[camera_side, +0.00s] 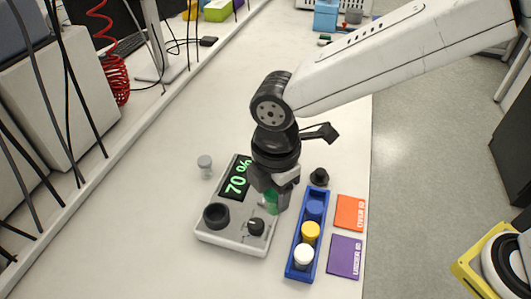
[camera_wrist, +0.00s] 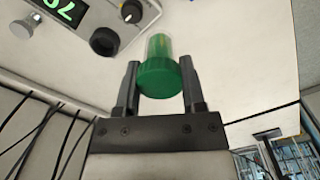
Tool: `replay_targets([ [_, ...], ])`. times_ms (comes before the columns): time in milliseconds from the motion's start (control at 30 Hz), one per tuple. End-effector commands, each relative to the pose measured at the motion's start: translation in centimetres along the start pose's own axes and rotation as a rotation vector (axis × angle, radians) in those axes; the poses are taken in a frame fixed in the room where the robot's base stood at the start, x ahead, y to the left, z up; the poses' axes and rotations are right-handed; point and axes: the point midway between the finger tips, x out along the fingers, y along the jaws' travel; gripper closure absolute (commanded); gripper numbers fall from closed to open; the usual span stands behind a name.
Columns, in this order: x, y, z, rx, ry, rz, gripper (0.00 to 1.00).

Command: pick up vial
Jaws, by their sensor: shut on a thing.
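A vial with a green cap and a clear body (camera_wrist: 162,78) is between the two fingers of my gripper (camera_wrist: 160,64) in the wrist view. The gripper is shut on it at the cap. In the side view the gripper (camera_side: 274,187) points down by the right edge of the grey device, and the green vial (camera_side: 271,201) shows partly below the fingers. The fingers hide part of it. I cannot tell how far its bottom is above the device or table.
The grey device (camera_side: 206,234) has a "70 %" display (camera_side: 237,178), a dark round well (camera_side: 216,216) and a knob (camera_side: 256,226). A blue rack (camera_side: 297,272) holds blue-, yellow- and white-capped vials. Orange (camera_side: 350,212) and purple (camera_side: 345,256) cards lie beside it.

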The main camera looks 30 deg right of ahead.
Motion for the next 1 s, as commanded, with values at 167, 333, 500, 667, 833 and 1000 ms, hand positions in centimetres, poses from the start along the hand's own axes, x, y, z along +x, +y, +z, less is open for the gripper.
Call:
replay_targets([
  [167, -0.1, -0.2, 0.1, 0.0, 0.0, 0.0, 1.0],
  [333, -0.1, -0.2, 0.1, 0.0, 0.0, 0.0, 1.0],
  [500, -0.1, -0.2, 0.1, 0.0, 0.0, 0.0, 1.0],
  [667, -0.1, -0.1, 0.1, -0.001, 0.0, 0.0, 1.0],
  [833, 0.3, 0.1, 0.7, -0.017, -0.001, -0.001, 1.0],
  [1000, 1.2, 0.9, 2.1, -0.07, -0.001, -0.002, 1.0],
])
